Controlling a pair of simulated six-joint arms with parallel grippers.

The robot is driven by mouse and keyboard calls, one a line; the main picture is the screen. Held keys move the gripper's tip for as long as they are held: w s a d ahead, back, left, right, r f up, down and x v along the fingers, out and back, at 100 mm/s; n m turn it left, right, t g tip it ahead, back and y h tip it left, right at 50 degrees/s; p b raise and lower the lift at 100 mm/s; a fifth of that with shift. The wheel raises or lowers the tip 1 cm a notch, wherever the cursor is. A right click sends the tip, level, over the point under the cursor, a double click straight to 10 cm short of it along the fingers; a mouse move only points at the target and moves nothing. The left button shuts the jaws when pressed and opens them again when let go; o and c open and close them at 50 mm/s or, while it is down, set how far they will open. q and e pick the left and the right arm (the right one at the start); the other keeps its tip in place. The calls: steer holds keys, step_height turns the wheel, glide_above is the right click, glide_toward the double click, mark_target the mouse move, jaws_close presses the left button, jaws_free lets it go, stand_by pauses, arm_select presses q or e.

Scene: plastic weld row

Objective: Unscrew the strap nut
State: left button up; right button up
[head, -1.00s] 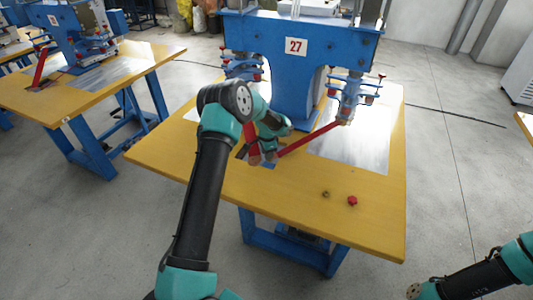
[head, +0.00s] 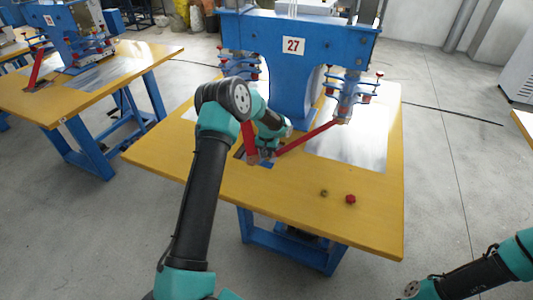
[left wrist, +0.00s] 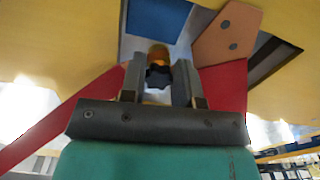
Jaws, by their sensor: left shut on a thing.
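The dark lobed strap nut (left wrist: 158,78) sits between the fingers of my left gripper (left wrist: 161,86) in the left wrist view, just in front of a yellow-orange round part (left wrist: 158,54). The gripper is shut on the nut. In the head view my left gripper (head: 266,154) is at the near end of the red strap (head: 307,138), and the nut is too small and covered to make out there. The strap also shows in the left wrist view (left wrist: 62,118). My right gripper is outside the frames; only part of that arm shows at lower right.
The blue number 27 machine (head: 290,65) stands at the back of the yellow table (head: 225,190). A small brass-coloured piece (head: 324,193) and a red knob (head: 351,199) lie at the front right. A brown plate (left wrist: 227,35) is close to the gripper. The table's right front is mostly clear.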

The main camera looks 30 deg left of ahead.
arm_select(q)
steer(key=n, duration=0.2)
steer(key=shift+s+d+f+n, duration=0.15)
steer(key=shift+d+n, duration=0.15)
steer(key=shift+n, duration=0.1)
steer(key=o, duration=0.8)
steer(key=shift+o, duration=0.2)
steer(key=shift+a, duration=0.1)
